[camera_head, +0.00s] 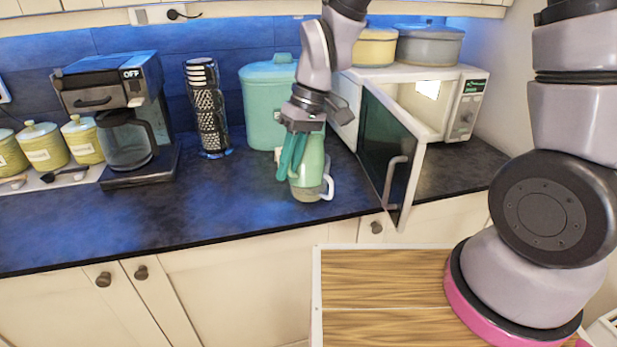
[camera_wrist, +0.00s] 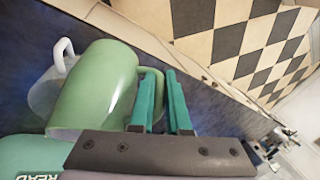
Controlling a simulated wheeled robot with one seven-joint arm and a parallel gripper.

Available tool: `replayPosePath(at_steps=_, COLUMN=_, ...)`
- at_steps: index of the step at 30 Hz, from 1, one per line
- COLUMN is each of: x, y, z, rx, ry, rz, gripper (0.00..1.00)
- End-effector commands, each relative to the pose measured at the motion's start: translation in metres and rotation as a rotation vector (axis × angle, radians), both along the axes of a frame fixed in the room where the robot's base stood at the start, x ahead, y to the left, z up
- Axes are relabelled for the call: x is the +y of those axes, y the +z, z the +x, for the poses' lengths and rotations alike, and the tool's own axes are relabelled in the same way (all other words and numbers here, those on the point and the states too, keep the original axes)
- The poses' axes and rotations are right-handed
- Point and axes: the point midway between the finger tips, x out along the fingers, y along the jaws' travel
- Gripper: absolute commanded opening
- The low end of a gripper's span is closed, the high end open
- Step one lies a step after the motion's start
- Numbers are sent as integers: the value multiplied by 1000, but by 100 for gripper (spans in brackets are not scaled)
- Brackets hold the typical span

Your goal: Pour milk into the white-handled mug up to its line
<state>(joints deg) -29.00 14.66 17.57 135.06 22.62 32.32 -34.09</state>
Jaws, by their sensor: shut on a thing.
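A pale green jug (camera_head: 311,157) hangs from my gripper (camera_head: 287,170) over the counter, roughly upright. In the wrist view the jug (camera_wrist: 98,88) fills the left half, and its green handle lies at the teal fingers of my gripper (camera_wrist: 163,88), which is shut on it. A mug with a white handle (camera_head: 328,188) is mostly hidden by the jug in the head view. In the wrist view the mug (camera_wrist: 45,93) shows pale behind the jug, its handle toward the top. I cannot tell whether they touch. No milk, fill line or mug interior is visible.
A microwave (camera_head: 455,105) with its door (camera_head: 388,140) swung open stands close right of the jug. A teal canister (camera_head: 262,105) stands behind, a patterned cup stack (camera_head: 207,110) and a coffee maker (camera_head: 120,115) to the left. The dark counter (camera_head: 190,205) is clear at front left.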

Motion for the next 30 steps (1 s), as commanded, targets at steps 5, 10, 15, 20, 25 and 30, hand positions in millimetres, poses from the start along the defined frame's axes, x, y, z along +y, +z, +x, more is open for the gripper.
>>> replayPosePath(at_steps=5, x=0, y=-5, z=0, rx=1, ry=0, rz=-1, gripper=0)
replayPosePath(at_steps=10, x=0, y=-11, z=0, rx=1, ry=0, rz=-1, gripper=0)
replayPosePath(at_steps=15, x=0, y=-16, z=0, rx=1, ry=-1, rz=-1, gripper=0)
replayPosePath(at_steps=20, x=-1, y=-21, z=0, rx=1, ry=0, rz=-1, gripper=0)
replayPosePath(at_steps=25, x=-1, y=-24, z=0, rx=1, ry=0, rz=-1, gripper=0)
replayPosePath(at_steps=30, x=-1, y=-24, z=0, rx=1, ry=0, rz=-1, gripper=0)
